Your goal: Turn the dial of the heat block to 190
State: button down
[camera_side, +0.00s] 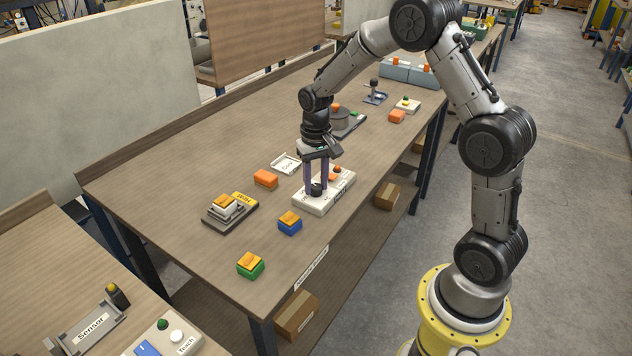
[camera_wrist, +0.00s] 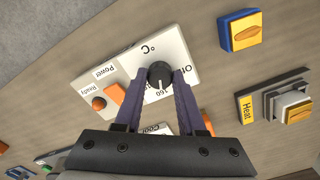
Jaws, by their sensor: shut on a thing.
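The white control box (camera_side: 340,192) stands near the table's front edge. In the wrist view the box (camera_wrist: 190,60) shows the labels "°C", "Off", "160", "Power" and "Ready". My gripper (camera_side: 317,187) points down over its black dial (camera_wrist: 159,75). The gripper (camera_wrist: 160,78) is shut on the dial, one purple finger on either side. The dial's pale mark points down in the wrist view, towards the "160" print; its exact setting is hard to read. The heat block (camera_side: 230,211), with a yellow "Heat" label, lies left of the box; it also shows in the wrist view (camera_wrist: 275,107).
A blue block with an orange top (camera_side: 290,223) and a green one (camera_side: 250,265) stand in front. An orange block (camera_side: 265,179) and a white "Cool" tray (camera_side: 286,163) lie behind the box. An orange knob (camera_wrist: 115,92) sits on the box near the dial.

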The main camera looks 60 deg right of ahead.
aim_at(315, 186)
jog(key=m, duration=0.4)
jog(key=shift+r+m, duration=0.1)
jog(key=shift+m, duration=2.5)
jog(key=c, duration=0.5)
grip_release()
notch_tip(315, 186, up, 14)
jog(key=shift+a, duration=0.1)
